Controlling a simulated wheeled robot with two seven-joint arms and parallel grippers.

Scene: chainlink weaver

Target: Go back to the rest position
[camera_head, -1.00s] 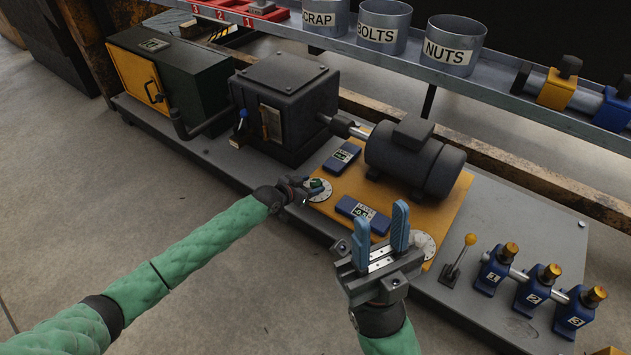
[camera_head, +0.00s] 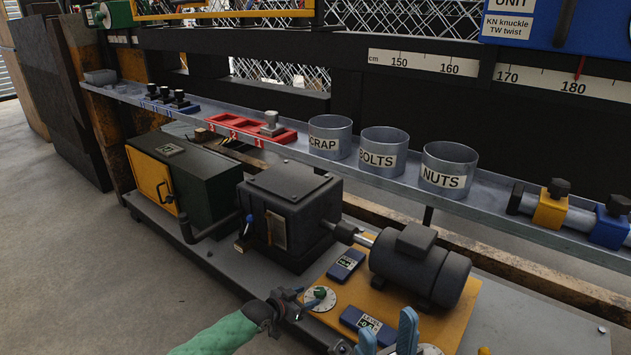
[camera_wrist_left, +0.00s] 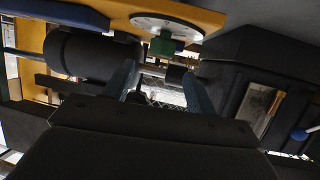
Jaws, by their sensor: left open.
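My left gripper (camera_head: 296,304) is beside the white dial (camera_head: 330,303) with the green knob (camera_head: 320,292) on the yellow plate. In the left wrist view its two fingers (camera_wrist_left: 160,88) are apart with nothing held between them. The dial and knob show at the top of that view, just beyond the fingers. My right gripper (camera_head: 388,338) is at the bottom edge of the head view. Its blue fingers stand apart and empty, in front of the blue level display (camera_head: 368,325). The rest of the right arm is out of view.
A dark motor (camera_head: 418,268) and a black box (camera_head: 290,215) stand behind the dial. A shelf (camera_head: 480,200) above holds scrap, bolts (camera_head: 383,153) and nuts (camera_head: 448,171) cans and a red tray (camera_head: 250,128). Open floor (camera_head: 60,250) lies at the left.

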